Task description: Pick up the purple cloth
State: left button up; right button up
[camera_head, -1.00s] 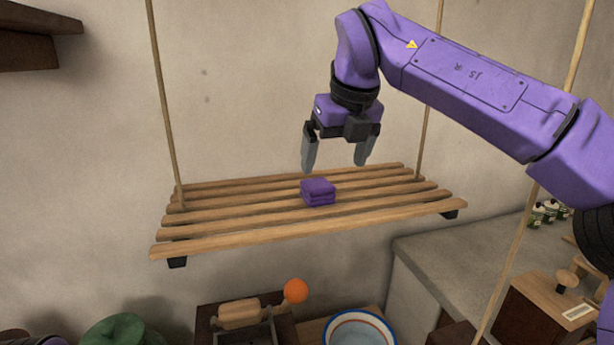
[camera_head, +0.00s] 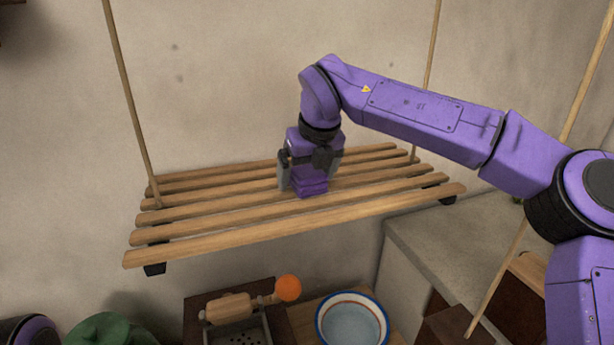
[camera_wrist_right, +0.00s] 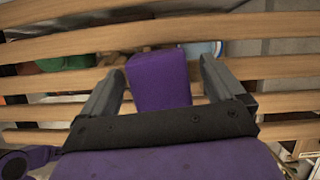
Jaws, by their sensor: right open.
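The purple cloth (camera_head: 312,188) is a small folded stack on the slatted wooden hanging shelf (camera_head: 215,228). My right gripper (camera_head: 310,184) has come down over it, with one finger on each side of the cloth. In the right wrist view, the cloth (camera_wrist_right: 160,78) lies between the two open fingers of the gripper (camera_wrist_right: 158,80), with a gap visible on both sides. The gripper's body hides the top of the cloth in the head view. My left gripper is not in view.
A grey counter (camera_head: 440,245) stands at the right.

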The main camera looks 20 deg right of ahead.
jog(key=shift+s, duration=0.3)
jog(key=shift+w, duration=0.1)
jog(key=c, duration=1)
jog(key=shift+r, duration=0.1)
jog(key=shift+c, duration=0.2)
